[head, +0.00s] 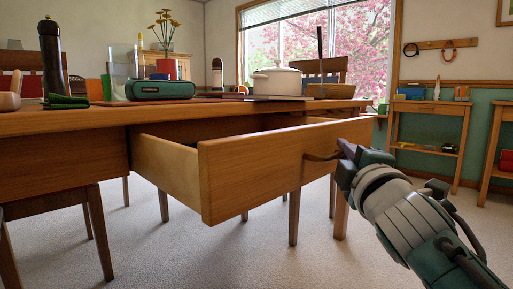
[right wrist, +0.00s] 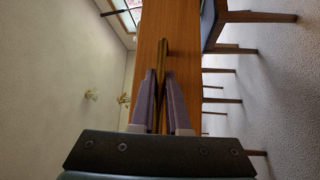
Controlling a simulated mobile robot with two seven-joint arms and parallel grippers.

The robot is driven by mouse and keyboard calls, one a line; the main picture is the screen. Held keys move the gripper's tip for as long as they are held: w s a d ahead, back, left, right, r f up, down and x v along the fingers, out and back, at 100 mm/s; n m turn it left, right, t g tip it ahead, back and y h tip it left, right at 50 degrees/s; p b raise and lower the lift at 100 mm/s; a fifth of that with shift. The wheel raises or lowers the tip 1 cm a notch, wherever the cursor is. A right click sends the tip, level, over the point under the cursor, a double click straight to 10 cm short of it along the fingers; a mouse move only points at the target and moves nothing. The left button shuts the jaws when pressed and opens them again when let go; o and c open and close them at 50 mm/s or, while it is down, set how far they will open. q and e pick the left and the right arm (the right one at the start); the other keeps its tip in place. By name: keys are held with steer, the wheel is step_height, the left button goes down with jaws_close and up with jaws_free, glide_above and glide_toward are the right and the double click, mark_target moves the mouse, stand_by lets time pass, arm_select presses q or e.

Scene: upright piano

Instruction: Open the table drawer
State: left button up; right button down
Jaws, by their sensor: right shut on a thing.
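The wooden table (head: 60,122) fills the left and middle of the head view. Its drawer (head: 275,160) stands pulled out well forward of the table, with its pale side wall (head: 165,166) and part of its inside showing. My right gripper (head: 341,158) is at the right part of the drawer front, shut on the drawer handle (head: 318,156). In the right wrist view the handle (right wrist: 161,70) runs between the two fingers (right wrist: 161,100). My left gripper is not in view.
A green case (head: 160,90), a white pot (head: 277,81), a dark pepper mill (head: 51,60) and other items stand on the tabletop. Chairs stand around the table. A shelf (head: 431,130) stands by the right wall. Carpet is clear before the drawer.

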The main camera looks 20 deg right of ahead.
steer(key=c, duration=0.9)
jaws_free()
steer(key=shift+s, duration=0.15)
steer(key=p+v, duration=0.1)
steer(key=v, duration=0.6)
steer(key=shift+a+f, duration=0.1)
